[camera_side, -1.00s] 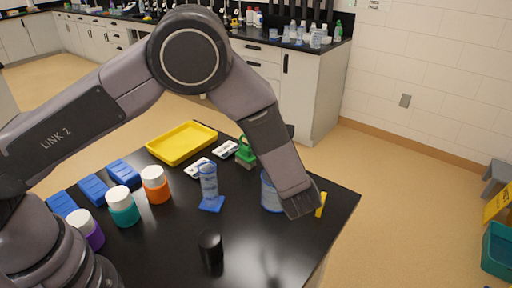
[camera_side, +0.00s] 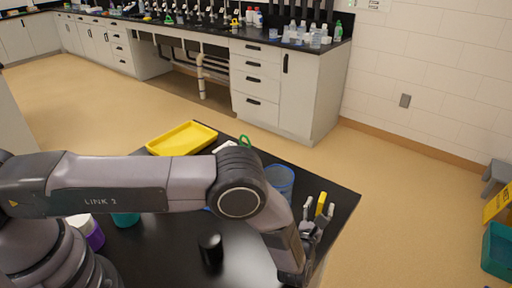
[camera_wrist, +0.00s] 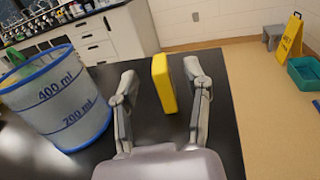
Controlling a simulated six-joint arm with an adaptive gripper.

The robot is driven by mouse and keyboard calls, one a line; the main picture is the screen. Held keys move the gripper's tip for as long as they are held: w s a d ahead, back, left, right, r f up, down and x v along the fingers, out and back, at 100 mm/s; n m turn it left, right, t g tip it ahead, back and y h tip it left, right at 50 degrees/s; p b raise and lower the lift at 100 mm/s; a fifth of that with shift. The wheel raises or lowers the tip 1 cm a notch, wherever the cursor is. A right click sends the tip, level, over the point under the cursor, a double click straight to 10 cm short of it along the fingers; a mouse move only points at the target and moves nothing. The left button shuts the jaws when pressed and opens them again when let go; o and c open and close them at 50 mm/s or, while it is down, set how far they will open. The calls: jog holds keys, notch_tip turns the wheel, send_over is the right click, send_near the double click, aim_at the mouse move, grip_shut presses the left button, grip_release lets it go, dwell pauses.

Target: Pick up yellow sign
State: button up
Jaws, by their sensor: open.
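A small yellow upright piece (camera_side: 321,204), which may be the yellow sign, stands near the right edge of the black table. In the wrist view this yellow piece (camera_wrist: 164,83) looks like a narrow slab with rounded edges; any face markings are hidden. My gripper (camera_side: 319,208) is low over the table, pointing at it. In the wrist view the open fingers of my gripper (camera_wrist: 161,72) lie on either side of it, with gaps showing on both sides. A larger yellow floor sign (camera_wrist: 289,38) stands on the floor beyond the table; it also shows in the side view (camera_side: 497,205).
A clear beaker with blue graduations (camera_wrist: 62,100) stands close left of my gripper. A yellow tray (camera_side: 183,138) lies farther back. A black cylinder (camera_side: 210,248) stands at the front. The table's right edge (camera_wrist: 236,130) is close; a teal bin (camera_wrist: 306,72) is on the floor.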

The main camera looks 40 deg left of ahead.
aim_at(324, 193)
jog(key=shift+x, duration=2.75)
jog(key=shift+s+f, duration=0.1)
jog(key=shift+f, duration=0.05)
grip_shut()
